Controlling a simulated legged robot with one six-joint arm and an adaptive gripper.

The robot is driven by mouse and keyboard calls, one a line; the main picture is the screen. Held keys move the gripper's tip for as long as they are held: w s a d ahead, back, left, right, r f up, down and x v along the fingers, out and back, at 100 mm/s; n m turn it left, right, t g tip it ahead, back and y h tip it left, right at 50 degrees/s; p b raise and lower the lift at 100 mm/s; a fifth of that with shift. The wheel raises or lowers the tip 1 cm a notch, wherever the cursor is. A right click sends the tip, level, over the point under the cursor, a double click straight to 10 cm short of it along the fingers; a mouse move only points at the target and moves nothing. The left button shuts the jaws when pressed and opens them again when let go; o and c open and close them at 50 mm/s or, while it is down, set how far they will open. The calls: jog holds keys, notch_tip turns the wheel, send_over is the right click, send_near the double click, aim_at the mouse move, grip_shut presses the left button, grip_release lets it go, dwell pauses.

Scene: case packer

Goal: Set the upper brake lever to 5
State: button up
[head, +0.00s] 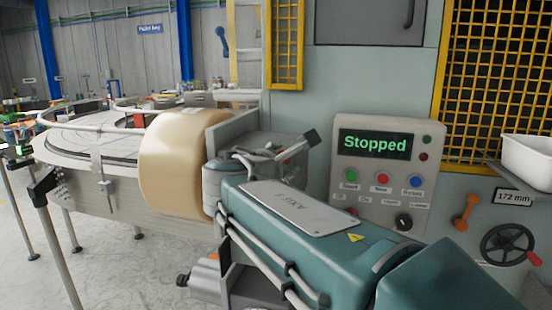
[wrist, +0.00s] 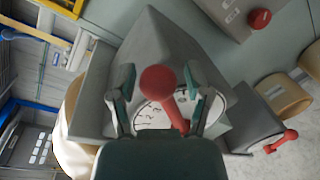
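The upper brake lever (wrist: 176,108) is red with a round ball knob and stands over a pale round dial (wrist: 150,118) with dark marks. The marks are too small to read, so I cannot tell its setting. My gripper (wrist: 163,88) is open, with one finger on each side of the lever and visible gaps to the knob. In the head view my arm hides the lever. A second red lever (wrist: 283,141) sits on a grey housing at the right of the wrist view, toward the floor.
A tan tape roll (head: 178,165) stands left of my arm, beside the conveyor (head: 85,140). A control panel (head: 425,190) reads "Stopped". A handwheel (head: 508,244), an orange lever (head: 465,211) and a white bin (head: 528,160) are at the right.

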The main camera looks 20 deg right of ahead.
dwell(0.3)
jog(key=v, duration=1.2)
